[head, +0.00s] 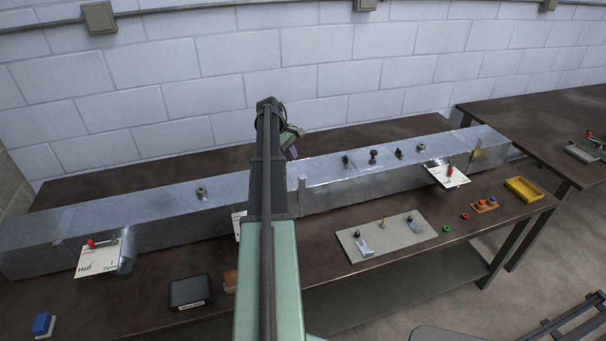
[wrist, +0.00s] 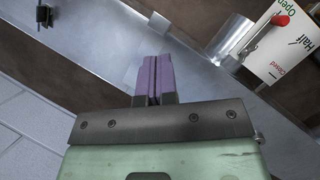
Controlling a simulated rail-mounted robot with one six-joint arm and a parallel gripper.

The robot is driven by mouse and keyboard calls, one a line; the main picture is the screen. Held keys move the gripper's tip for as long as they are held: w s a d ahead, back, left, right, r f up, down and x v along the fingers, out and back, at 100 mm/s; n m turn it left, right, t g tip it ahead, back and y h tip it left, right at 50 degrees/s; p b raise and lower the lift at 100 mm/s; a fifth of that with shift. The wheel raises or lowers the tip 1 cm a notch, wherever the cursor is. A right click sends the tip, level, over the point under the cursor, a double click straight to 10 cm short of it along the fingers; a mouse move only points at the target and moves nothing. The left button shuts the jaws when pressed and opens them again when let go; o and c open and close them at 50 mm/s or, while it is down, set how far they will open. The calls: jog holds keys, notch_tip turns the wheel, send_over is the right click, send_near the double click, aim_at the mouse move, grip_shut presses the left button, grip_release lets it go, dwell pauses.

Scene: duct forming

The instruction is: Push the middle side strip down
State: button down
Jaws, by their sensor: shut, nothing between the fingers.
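The silver duct (head: 330,195) runs along the dark table. A narrow upright strip (head: 302,184), likely the middle side strip, stands at a joint on the duct's front side, just right of my arm. In the wrist view a small pale strip-like piece (wrist: 158,20) shows at the duct's front edge, probably the same strip. My gripper (head: 291,153) is above and behind the duct, partly hidden by my arm. Its purple fingers (wrist: 154,60) are shut, empty and apart from the strip.
A lever plate with a red handle (wrist: 280,20) sticks out beside the strip. Dark knobs (head: 373,156) stand on the duct top to the right. Another upright strip (head: 477,147) is farther right. A grey board (head: 390,242) lies in front.

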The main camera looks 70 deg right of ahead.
aim_at(302, 176)
jog(key=shift+d+n, duration=0.1)
jog(key=shift+n, duration=1.1)
jog(key=b+x, duration=0.6)
jog(key=shift+f, duration=0.2)
jog(key=shift+s+f, duration=0.15)
jog(key=shift+s, duration=0.1)
jog(key=shift+f+b, duration=0.1)
jog(key=shift+b, duration=0.2)
